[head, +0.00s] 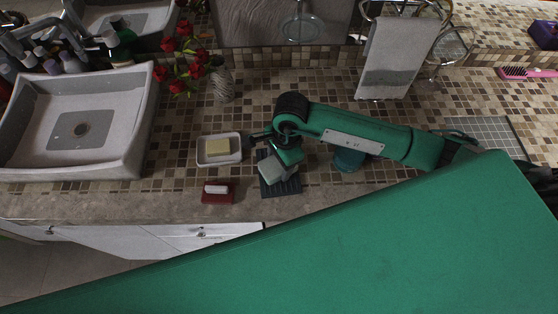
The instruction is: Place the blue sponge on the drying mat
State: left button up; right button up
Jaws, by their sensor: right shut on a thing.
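My right gripper (280,163) reaches in from the right and points down over the dark drying mat (290,187), which lies near the counter's front edge. It is shut on a pale grey-blue block (272,173), which I take to be the blue sponge. The block is over the mat's left part; the gripper hides some of it. I cannot tell whether the block touches the mat. My left gripper is not in view.
A white dish with a yellow bar (218,147) stands left of the mat. A red dish (217,197) with a white bar is at the front left. A vase (222,86) with red roses and a sink (130,125) stand further left. A grey towel (388,60) hangs behind.

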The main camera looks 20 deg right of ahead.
jog(key=o, duration=0.9)
jog(key=shift+f, duration=0.1)
jog(key=shift+r+p, duration=0.25)
jog(key=shift+p, duration=0.05)
jog(key=shift+w+d+r+b, duration=0.1)
jog(key=shift+d+r+b, duration=0.3)
jog(key=shift+r, duration=1.55)
jog(key=shift+w+d+r+b, duration=0.15)
jog(key=shift+r+b, duration=0.45)
jog(key=shift+r, duration=1.35)
jog(key=shift+s+d+r+b, duration=0.1)
jog(key=shift+d+r+b, duration=0.35)
jog(key=shift+r, duration=1.5)
jog(key=shift+a+f, duration=0.1)
